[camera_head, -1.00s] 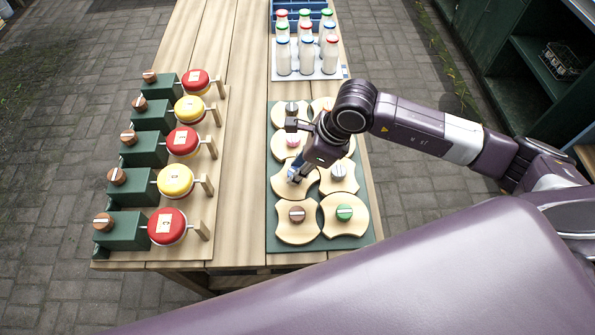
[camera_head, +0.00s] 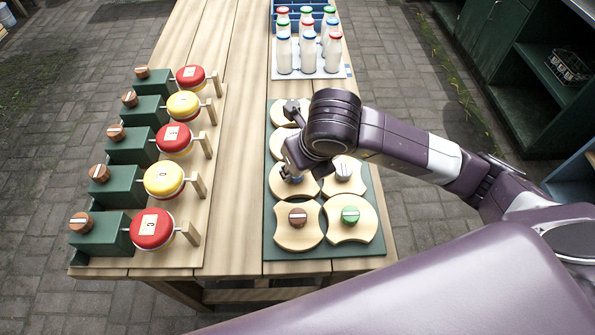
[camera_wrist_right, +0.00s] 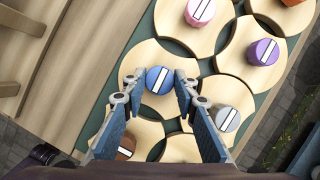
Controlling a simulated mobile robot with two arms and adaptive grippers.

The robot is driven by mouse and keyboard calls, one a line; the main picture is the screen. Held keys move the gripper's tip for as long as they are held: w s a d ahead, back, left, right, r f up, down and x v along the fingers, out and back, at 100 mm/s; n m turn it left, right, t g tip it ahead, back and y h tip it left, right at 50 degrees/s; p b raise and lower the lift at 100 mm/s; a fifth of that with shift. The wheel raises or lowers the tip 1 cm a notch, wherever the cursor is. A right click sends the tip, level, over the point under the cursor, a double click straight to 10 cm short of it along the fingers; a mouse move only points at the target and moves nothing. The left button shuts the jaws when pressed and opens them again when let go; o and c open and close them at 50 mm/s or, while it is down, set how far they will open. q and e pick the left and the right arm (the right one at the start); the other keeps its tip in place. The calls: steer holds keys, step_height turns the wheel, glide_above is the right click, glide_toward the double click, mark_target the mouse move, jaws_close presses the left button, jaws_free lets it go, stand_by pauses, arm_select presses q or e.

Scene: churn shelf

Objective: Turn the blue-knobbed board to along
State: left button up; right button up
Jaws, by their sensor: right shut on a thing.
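The blue knob (camera_wrist_right: 159,80) with a white bar sits on a pale wooden board (camera_wrist_right: 135,55). In the right wrist view the bar runs diagonally, from lower left to upper right. My right gripper (camera_wrist_right: 160,84) has a finger on each side of this knob and is shut on it. In the head view my right gripper (camera_head: 292,176) is over the same board (camera_head: 279,188), and my wrist hides most of the board and knob. My left gripper is not in view.
Close neighbours are the brown-knobbed board (camera_head: 298,238), green-knobbed board (camera_head: 350,236) and grey-knobbed board (camera_head: 343,186), on a green base (camera_head: 271,252). Milk bottles (camera_head: 308,55) stand behind. A row of red and yellow discs (camera_head: 151,228) with green blocks fills the left side.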

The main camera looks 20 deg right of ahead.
steer(key=shift+m, duration=0.6)
steer(key=shift+r, duration=0.1)
steer(key=o, duration=1.1)
steer(key=shift+o, duration=0.2)
steer(key=v, duration=1.2)
steer(key=shift+a, duration=0.2)
